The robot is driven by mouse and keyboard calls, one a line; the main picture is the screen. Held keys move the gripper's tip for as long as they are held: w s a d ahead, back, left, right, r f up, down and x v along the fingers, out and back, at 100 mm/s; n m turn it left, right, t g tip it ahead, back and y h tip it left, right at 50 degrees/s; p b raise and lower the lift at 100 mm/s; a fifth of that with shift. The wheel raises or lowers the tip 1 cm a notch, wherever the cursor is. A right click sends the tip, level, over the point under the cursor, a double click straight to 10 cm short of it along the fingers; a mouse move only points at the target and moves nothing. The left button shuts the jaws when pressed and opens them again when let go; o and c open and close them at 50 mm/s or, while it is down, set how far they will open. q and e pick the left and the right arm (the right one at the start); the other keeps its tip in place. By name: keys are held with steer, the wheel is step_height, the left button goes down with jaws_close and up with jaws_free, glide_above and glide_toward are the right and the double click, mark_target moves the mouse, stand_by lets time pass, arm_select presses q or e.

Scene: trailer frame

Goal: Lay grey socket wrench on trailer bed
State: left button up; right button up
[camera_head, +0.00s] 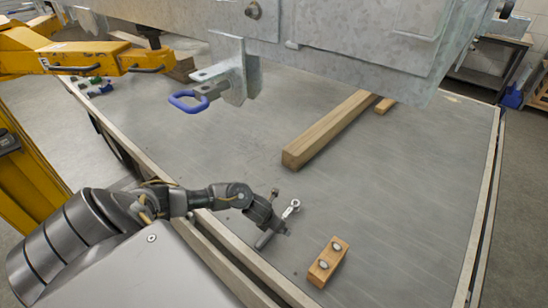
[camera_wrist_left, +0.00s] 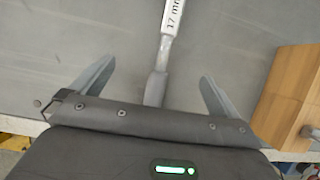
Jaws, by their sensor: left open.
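The grey socket wrench (camera_head: 291,208) is partly hidden by my left gripper (camera_head: 270,217) in the head view; its shiny ring-like end shows beyond the fingers. In the left wrist view the wrench (camera_wrist_left: 168,40) has a white "17 mm" label, and its lower shaft runs between the two spread fingers of my left gripper (camera_wrist_left: 155,88). The gripper is open, with a gap on each side of the shaft. The wrench appears to lie on the flat grey bed (camera_head: 410,180), though contact is hard to confirm. My right gripper is out of view.
A wooden block with two bolts (camera_head: 328,262) sits right of the gripper and also shows in the left wrist view (camera_wrist_left: 288,95). A long timber (camera_head: 328,130) lies farther back. A metal frame with a blue-handled pin (camera_head: 188,100) overhangs the far side. The bed's right side is clear.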

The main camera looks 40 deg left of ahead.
arm_select(q)
steer(key=p+v, duration=0.1)
steer(key=v, duration=0.9)
steer(key=shift+s+r, duration=0.2)
steer(key=shift+r, duration=0.15)
steer(key=shift+d, duration=0.15)
